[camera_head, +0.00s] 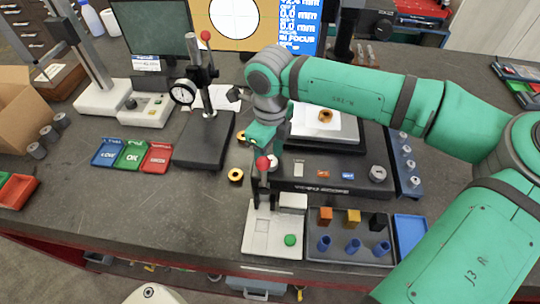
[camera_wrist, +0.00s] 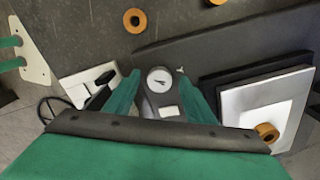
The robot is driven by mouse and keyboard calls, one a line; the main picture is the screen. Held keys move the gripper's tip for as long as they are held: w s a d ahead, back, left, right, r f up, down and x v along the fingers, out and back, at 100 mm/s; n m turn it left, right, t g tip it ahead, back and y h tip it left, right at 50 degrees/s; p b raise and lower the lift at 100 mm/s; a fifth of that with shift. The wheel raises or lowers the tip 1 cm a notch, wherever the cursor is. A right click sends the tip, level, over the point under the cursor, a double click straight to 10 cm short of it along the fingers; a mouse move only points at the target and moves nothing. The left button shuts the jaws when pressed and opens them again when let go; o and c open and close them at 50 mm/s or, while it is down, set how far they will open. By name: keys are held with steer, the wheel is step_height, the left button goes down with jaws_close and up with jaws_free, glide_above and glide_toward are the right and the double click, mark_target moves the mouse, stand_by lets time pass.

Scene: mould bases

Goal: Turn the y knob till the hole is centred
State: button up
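The video scope's dark base (camera_head: 330,185) has a left knob (camera_head: 272,163), mostly hidden by my gripper in the head view. In the wrist view this knob (camera_wrist: 160,80) has a round pale face with a dark pointer mark. I cannot read which axis it is. My gripper (camera_head: 266,150) points down over it. The fingers (camera_wrist: 158,82) stand open on either side of the knob, seemingly with small gaps. The monitor (camera_head: 206,36) shows a white round hole on orange, cut off at the top edge. Its blue readout (camera_head: 298,28) shows mm values and "IN FOCUS".
A second knob (camera_head: 377,173) is at the base's right. The scope stage (camera_head: 345,130) carries an orange ring (camera_head: 326,116). A white fixture (camera_head: 262,236) with a red-balled lever (camera_head: 262,163) stands close in front. Loose rings (camera_head: 236,175) lie left. A dial stand (camera_head: 205,140) is behind left.

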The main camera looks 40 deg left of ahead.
step_height(320, 180, up, 11)
stand_by(0.8)
steer(key=shift+f, duration=0.1)
steer(key=shift+w, duration=0.1)
